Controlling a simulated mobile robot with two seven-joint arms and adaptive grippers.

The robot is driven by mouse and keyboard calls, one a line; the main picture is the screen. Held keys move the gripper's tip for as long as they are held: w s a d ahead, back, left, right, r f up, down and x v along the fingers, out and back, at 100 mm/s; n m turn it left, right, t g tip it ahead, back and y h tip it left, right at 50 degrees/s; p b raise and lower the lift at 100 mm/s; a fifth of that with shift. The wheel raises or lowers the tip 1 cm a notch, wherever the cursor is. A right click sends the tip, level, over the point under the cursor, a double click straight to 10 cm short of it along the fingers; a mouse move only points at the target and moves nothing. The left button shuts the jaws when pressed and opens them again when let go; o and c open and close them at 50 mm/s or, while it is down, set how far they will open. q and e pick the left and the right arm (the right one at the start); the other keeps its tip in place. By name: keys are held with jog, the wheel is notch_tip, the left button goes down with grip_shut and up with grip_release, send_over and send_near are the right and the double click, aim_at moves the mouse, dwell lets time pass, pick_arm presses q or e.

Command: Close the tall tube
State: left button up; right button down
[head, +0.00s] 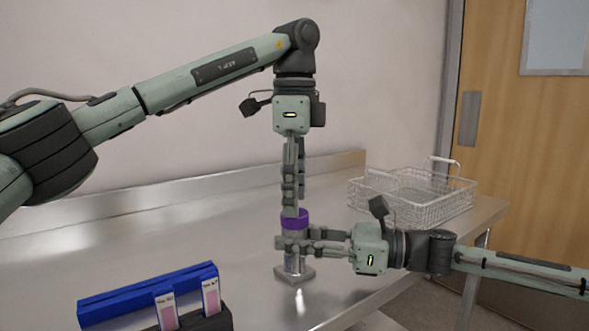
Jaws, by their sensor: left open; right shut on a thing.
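The tall tube (294,264) stands upright on a small metal base (295,275) on the table. A purple cap (294,219) sits at its top; I cannot tell how tightly it is seated. My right gripper (283,244) comes in from the right and is shut on the tube just below the cap, hiding part of the tube. My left gripper (290,212) points straight down above the cap. It is open, with its fingertips at the cap's upper edge; I cannot tell whether they touch it.
A wire basket (432,212) stands at the back right of the metal table (180,240). A long blue block (150,290) and a dark holder (210,321) with two pink-and-white slides (211,297) are at the front left. The table's left middle is clear.

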pick_arm(q)
jog(key=shift+f, duration=1.35)
jog(key=shift+c, duration=0.2)
